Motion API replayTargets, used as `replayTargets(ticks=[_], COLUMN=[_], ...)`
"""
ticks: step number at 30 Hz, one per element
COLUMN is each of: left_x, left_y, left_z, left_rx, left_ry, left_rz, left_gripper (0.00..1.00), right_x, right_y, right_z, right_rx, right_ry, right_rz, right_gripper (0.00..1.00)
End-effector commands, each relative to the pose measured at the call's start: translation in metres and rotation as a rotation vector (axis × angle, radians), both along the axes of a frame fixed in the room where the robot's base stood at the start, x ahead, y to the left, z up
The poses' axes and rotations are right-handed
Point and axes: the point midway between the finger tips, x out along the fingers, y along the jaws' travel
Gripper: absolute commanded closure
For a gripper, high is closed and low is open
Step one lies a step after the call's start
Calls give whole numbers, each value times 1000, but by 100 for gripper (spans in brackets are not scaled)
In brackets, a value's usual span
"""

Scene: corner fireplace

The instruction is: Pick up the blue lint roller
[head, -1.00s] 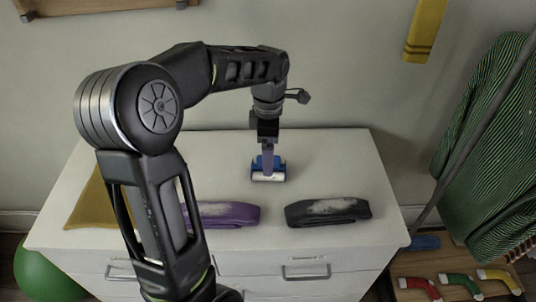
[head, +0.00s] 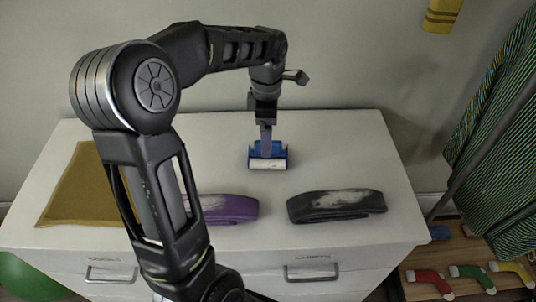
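The blue lint roller (head: 282,151) lies on the white dresser top, with its white roll (head: 267,165) toward me. My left gripper (head: 266,148) points down over it from behind, its fingers overlapping the blue part in the head view. The fingers show nearly edge-on, so I cannot tell whether they are apart or closed, or whether they touch the roller. My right gripper is not in view.
A folded purple cloth (head: 228,208) and a folded black cloth (head: 336,205) lie in front of the roller on the dresser top (head: 340,150). A mustard cloth (head: 75,190) lies at the left, partly behind my arm. Striped green fabric (head: 500,140) hangs at the right.

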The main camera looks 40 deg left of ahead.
Motion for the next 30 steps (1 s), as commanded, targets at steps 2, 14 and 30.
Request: replayTargets(ticks=[2, 14, 30], left_x=[0, 0, 3], left_y=[0, 0, 0], left_z=[-6, -26, -75], left_rx=[0, 1, 0], left_ry=[2, 1, 4], left_rz=[0, 0, 0], left_gripper=[9, 9, 9], right_x=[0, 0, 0], right_y=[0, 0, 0], right_z=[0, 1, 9], right_rx=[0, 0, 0], right_ry=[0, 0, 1], right_rz=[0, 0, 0], right_gripper=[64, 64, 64])
